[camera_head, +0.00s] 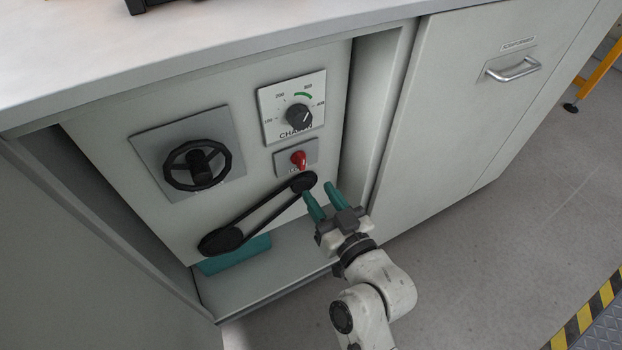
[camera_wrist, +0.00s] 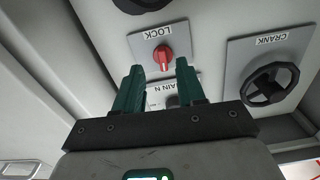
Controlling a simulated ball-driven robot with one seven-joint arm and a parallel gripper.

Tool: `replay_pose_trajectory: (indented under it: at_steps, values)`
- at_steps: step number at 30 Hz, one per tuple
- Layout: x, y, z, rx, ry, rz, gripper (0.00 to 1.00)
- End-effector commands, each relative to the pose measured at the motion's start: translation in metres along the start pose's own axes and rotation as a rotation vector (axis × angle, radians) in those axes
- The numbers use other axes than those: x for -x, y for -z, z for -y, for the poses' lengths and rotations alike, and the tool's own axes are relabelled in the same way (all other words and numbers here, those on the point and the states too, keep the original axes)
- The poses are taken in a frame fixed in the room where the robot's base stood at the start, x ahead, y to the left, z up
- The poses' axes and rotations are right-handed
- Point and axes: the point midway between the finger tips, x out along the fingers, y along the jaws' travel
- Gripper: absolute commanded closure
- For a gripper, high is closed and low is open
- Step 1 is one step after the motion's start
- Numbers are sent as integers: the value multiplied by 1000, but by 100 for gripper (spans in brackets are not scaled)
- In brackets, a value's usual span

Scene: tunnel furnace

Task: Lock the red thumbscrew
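The red thumbscrew (camera_head: 299,160) sits on a small grey plate on the light panel, below the round dial. In the wrist view the thumbscrew (camera_wrist: 163,58) shows on its plate marked LOCK, with the lettering upside down. My gripper (camera_head: 318,190) has two green fingers spread apart and nothing between them. It is below and to the right of the thumbscrew in the head view. In the wrist view the thumbscrew appears just beyond and between the gripper's fingertips (camera_wrist: 158,72), with no contact visible.
A black dial (camera_head: 299,116) is above the thumbscrew, and a black handwheel (camera_head: 197,166) is to its left. A teal block (camera_head: 233,255) lies beneath.

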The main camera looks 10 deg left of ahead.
Motion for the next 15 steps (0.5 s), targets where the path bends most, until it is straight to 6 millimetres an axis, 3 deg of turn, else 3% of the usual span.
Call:
replay_pose_trajectory:
  at_steps: [6, 15]
  values:
    - [29, 0, 0, 0, 0, 1, 61]
    - [36, 0, 0, 2, 1, -1, 61]
